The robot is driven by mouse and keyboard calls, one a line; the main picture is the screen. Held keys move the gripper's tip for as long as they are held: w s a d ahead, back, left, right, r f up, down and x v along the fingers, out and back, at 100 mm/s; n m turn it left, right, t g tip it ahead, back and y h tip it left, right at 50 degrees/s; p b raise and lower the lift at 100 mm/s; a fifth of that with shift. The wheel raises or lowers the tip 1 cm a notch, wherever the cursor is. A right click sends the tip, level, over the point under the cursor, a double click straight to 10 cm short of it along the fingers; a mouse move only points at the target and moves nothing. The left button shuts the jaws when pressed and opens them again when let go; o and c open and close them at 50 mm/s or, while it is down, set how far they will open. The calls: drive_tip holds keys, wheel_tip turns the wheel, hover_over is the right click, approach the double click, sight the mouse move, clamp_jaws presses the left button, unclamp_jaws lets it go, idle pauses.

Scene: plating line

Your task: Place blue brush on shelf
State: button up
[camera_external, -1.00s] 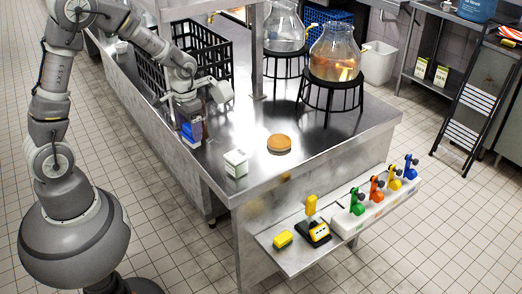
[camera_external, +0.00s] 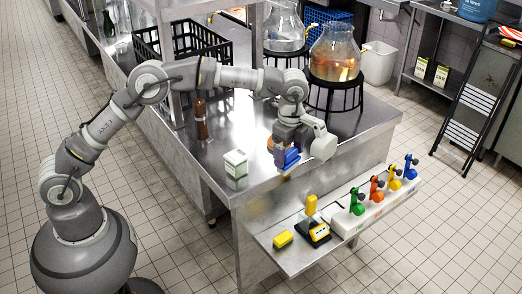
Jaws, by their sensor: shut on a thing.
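My gripper (camera_external: 284,150) is shut on the blue brush (camera_external: 291,159). It holds the brush at the front right part of the steel bench top; whether the brush touches the top is hard to tell. The gripper hides much of the brush. A low steel shelf (camera_external: 270,244) sticks out from the bench's front end, below and in front of the brush.
A white box (camera_external: 235,164), a brown bottle (camera_external: 201,119) and a glass jar on a stand (camera_external: 335,55) are on the bench.

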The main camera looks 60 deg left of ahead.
drive_tip(key=d+m+b, duration=0.2)
drive_tip(key=d+m, duration=0.1)
drive_tip(key=d, duration=0.2)
drive_tip(key=f+b, duration=0.1)
drive_tip(key=f, duration=1.1)
drive_tip(key=f+b, duration=0.1)
drive_tip(key=f, duration=1.1)
drive_tip(key=f+b, duration=0.2)
drive_tip(key=f, duration=1)
drive_tip(key=shift+w+d+f, duration=0.1)
drive_tip(key=shift+w, duration=0.15)
drive_tip(key=o, duration=1)
